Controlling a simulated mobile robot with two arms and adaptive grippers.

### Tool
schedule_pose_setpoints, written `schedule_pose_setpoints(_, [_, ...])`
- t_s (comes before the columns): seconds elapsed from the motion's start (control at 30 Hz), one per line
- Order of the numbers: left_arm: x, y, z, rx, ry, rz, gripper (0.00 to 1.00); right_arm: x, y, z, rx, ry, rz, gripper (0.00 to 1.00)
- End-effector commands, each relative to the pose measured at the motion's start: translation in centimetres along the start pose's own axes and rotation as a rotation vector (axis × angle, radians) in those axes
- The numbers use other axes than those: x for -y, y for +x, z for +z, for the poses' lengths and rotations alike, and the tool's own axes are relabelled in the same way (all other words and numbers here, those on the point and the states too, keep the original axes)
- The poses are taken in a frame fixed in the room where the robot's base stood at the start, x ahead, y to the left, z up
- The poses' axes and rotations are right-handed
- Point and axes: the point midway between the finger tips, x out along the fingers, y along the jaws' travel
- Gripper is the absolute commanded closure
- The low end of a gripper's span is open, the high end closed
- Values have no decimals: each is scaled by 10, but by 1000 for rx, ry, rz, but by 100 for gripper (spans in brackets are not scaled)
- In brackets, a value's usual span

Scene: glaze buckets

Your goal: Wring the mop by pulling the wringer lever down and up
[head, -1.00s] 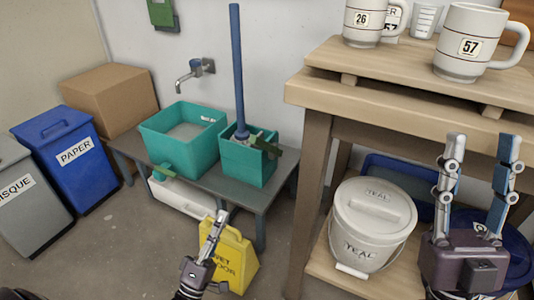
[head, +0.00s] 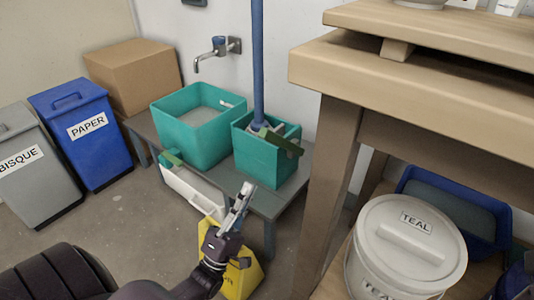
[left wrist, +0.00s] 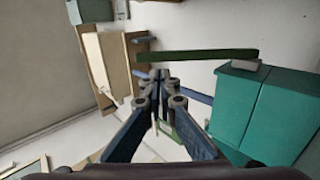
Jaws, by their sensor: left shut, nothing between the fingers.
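The mop's blue handle (head: 257,60) stands upright, and its grey head sits in the top of the teal wringer bucket (head: 265,162). The green wringer lever (head: 281,141) lies across the bucket's top, sticking out to the right. My left gripper (head: 246,187) is shut and empty, in front of the bucket and lower in the picture, apart from the lever. In the left wrist view the closed fingertips (left wrist: 159,76) show just below a green bar (left wrist: 195,56), which looks like the lever, beside the teal bucket (left wrist: 250,105). My right gripper is out of view.
The bucket stands on a grey bench (head: 265,203) beside a teal basin (head: 195,140). A yellow wet-floor sign (head: 243,275) stands close below my left gripper. A wooden table (head: 400,85) blocks the right side. Paper (head: 82,135) and bisque (head: 35,165) bins stand at left.

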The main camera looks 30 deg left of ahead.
Motion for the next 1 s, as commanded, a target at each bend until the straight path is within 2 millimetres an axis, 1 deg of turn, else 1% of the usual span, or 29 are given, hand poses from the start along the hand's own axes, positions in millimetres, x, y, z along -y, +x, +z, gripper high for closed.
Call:
schedule_pose_setpoints(0.03, [0, 12, 0, 0, 0, 7, 100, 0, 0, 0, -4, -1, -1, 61])
schedule_pose_setpoints(0.3, [0, 68, 0, 1, 2, 6, 100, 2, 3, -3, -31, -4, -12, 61])
schedule_pose_setpoints(0.4, [1, 84, 0, 0, 2, 4, 100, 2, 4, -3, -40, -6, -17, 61])
schedule_pose_setpoints(0.5, [1, 95, 0, -1, 1, 3, 100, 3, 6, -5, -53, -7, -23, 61])
schedule_pose_setpoints(0.6, [0, 103, 0, -1, 0, 2, 100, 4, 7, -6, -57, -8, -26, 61])
schedule_pose_setpoints(0.7, [1, 106, 0, -1, 1, 0, 100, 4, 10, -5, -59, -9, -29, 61])
schedule_pose_setpoints(1.0, [0, 107, 0, -1, 1, -1, 100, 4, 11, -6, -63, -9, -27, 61])
